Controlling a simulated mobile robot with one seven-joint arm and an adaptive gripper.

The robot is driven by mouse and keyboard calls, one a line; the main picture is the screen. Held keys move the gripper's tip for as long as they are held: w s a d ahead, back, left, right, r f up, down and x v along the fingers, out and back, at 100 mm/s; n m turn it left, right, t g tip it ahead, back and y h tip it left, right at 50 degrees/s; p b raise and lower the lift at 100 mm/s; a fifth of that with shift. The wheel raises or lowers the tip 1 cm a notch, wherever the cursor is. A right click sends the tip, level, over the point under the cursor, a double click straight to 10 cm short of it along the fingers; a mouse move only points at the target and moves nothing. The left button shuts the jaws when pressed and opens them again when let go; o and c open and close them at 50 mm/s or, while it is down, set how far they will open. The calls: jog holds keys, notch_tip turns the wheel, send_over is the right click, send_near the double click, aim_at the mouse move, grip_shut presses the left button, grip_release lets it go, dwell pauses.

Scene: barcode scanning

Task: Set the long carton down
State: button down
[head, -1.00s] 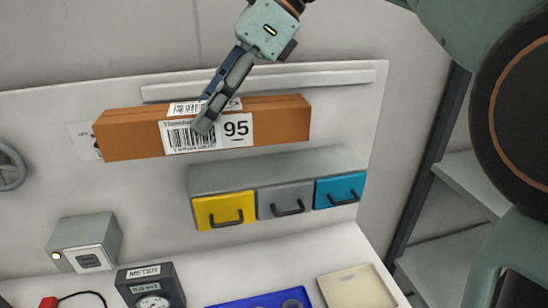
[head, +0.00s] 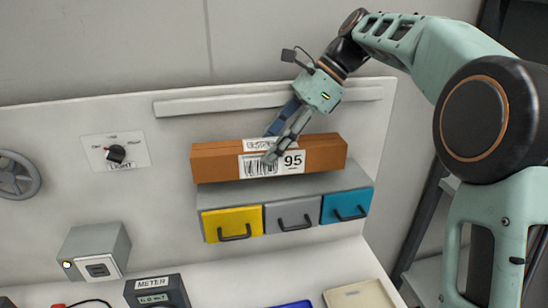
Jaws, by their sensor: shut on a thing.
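The long carton (head: 217,164) is an orange-brown box with a white barcode label marked 95 on its front. It lies level, long side left to right, directly above the grey top of the drawer unit (head: 358,176). I cannot tell whether its underside touches that top. My gripper (head: 277,148) reaches down from the upper right and is shut on the carton near its middle, at the label. The far finger is partly hidden behind the near one and the carton.
The drawer unit has a yellow drawer (head: 231,219), a grey drawer (head: 291,212) and a blue drawer (head: 346,203). A rotary switch panel (head: 127,151), a handwheel (head: 17,176) and a ledge (head: 205,103) are on the wall panel. Below are a meter (head: 156,291) and a beige tray (head: 358,295).

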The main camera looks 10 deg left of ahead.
aim_at(308, 140)
jog(key=shift+w+d+f, duration=0.1)
jog(key=shift+w+f, duration=0.1)
jog(key=shift+f, duration=0.75)
jog(key=shift+w+f, duration=0.15)
jog(key=shift+f, duration=0.8)
jog(key=c, duration=1.3)
grip_release()
jog(key=shift+f, duration=0.15)
jog(key=shift+d, duration=0.1)
jog(key=p+v, duration=0.1)
jog(key=v, duration=1.1)
